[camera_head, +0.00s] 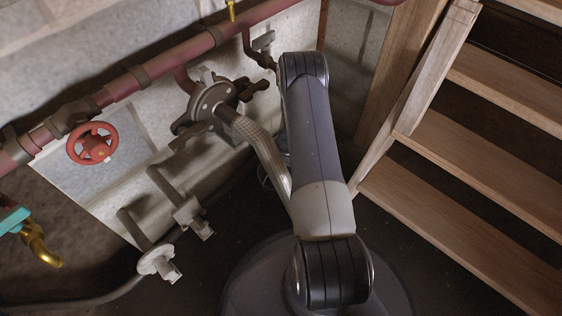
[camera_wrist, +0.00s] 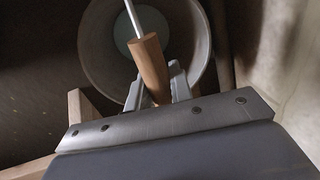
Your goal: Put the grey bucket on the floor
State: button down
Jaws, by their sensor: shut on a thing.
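The grey bucket (camera_wrist: 96,42) shows in the wrist view at the top middle, and I look down into its round opening. Its bail is a pale metal rod with a brown wooden grip (camera_wrist: 150,62). My gripper (camera_wrist: 155,86) is shut on this wooden grip, with a grey finger on either side of it. The bucket hangs or stands just beyond the fingers; I cannot tell whether its bottom touches anything. In the head view my arm hides the gripper and the bucket.
Wooden stairs (camera_head: 450,165) rise at the right in the head view. A stone wall carries a red pipe (camera_head: 190,52), a red valve wheel (camera_head: 92,143) and several grey fittings. A brass tap (camera_head: 40,246) sits at the left edge. Dark floor (camera_head: 210,270) shows at the bottom.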

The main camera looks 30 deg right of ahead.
jog(key=c, duration=1.3)
grip_release()
jog(key=shift+o, duration=0.2)
notch_tip(320, 180, up, 12)
jog(key=s+p, duration=0.2)
jog(key=p, duration=0.2)
jog(key=shift+d+p, duration=0.35)
jog(key=shift+d, duration=0.05)
jog(key=shift+s, duration=0.1)
